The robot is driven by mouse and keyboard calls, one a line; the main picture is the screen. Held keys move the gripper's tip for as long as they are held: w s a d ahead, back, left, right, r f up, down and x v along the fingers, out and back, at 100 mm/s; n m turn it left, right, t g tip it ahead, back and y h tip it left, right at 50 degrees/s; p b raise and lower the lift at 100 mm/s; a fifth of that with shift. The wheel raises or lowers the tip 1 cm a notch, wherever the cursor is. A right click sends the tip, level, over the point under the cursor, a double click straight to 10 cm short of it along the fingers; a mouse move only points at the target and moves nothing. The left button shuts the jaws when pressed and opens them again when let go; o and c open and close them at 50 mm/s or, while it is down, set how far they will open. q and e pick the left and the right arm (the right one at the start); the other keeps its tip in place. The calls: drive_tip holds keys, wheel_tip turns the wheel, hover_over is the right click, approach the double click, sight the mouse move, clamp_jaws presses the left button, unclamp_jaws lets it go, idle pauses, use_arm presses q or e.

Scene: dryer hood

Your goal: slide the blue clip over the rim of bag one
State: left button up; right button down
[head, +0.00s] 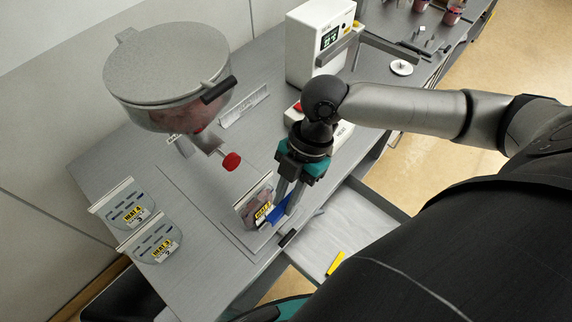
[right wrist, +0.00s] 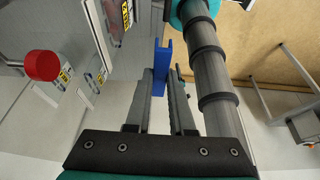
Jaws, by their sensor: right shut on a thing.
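My right gripper (head: 283,206) is shut on the blue clip (head: 278,209) above the bench's front edge. In the right wrist view the clip (right wrist: 162,66) stands between the fingertips (right wrist: 160,92), its notched end pointing away from the gripper. A clear bag (head: 256,197) with a yellow and black label stands just left of the clip; its label is too small to read, so I cannot tell its number. The bag (right wrist: 116,18) also shows left of the clip, which looks beside it; touching or apart is unclear. My left gripper is not in view.
A grey hopper with a lid (head: 166,75) and red knob (head: 231,161) stands behind the bag. A white device (head: 318,42) is at the back. An open drawer (head: 345,225) lies in front, holding a yellow strip (head: 335,263).

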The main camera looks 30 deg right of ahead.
sight(252, 189)
drive_tip(key=shift+w, duration=0.15)
drive_tip(key=shift+w+a+f+b, duration=0.25)
drive_tip(key=shift+w+a, duration=0.25)
drive_tip(key=shift+w, duration=0.9)
drive_tip(key=shift+w+a+f+b, duration=0.25)
drive_tip(key=shift+w+a, duration=0.3)
drive_tip(key=shift+w, duration=0.8)
drive_tip(key=shift+w+a+f+b, duration=0.25)
drive_tip(key=shift+w+a, duration=0.25)
drive_tip(key=shift+w, duration=0.9)
drive_tip(key=shift+f, duration=0.45)
drive_tip(key=shift+f+b, duration=0.4)
drive_tip(key=shift+f, duration=0.35)
drive_tip(key=c, duration=0.7)
unclamp_jaws()
